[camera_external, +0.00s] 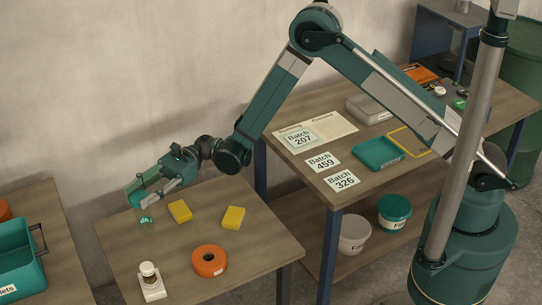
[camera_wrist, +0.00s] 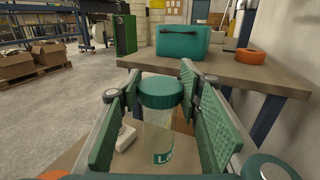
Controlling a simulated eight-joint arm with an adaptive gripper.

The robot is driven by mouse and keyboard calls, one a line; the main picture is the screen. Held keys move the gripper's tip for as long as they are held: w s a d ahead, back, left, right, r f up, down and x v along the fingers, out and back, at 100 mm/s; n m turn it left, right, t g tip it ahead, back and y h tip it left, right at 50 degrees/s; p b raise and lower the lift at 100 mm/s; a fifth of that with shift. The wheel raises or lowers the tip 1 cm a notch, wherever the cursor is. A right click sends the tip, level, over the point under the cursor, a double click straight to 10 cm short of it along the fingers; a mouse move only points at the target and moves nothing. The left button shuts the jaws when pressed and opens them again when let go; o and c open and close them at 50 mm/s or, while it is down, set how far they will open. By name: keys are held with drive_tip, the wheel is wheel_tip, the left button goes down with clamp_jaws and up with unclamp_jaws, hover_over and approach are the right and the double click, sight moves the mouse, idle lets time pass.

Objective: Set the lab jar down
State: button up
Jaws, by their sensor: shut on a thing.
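The lab jar (camera_wrist: 158,130) is a clear cylinder with a teal lid and white lettering near its base. It stands upright between the green pads of my gripper (camera_wrist: 160,110), which is shut on it. In the external view my gripper (camera_external: 139,193) is over the back left part of the near wooden table (camera_external: 190,265). The jar's clear lower part (camera_external: 147,219) shows below the fingers there. I cannot tell whether its base touches the table.
Two yellow blocks (camera_external: 180,211) (camera_external: 233,217) lie right of the jar. An orange ring (camera_external: 209,261) and a small vial on a white base (camera_external: 152,288) are nearer the front. A teal bin (camera_external: 22,268) stands on the left table. The near table's middle has free room.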

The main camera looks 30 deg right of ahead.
sight(150, 212)
drive_tip(key=shift+f+b, duration=0.55)
drive_tip(key=shift+f, duration=1.8)
drive_tip(key=shift+f+b, duration=0.55)
drive_tip(key=shift+f, duration=1.5)
drive_tip(key=o, duration=1.1)
drive_tip(key=shift+r, duration=0.2)
drive_tip(key=shift+w+d, duration=0.1)
drive_tip(key=shift+d, duration=0.15)
drive_tip(key=p+v, duration=0.2)
drive_tip(key=v, duration=0.9)
drive_tip(key=shift+d, duration=0.25)
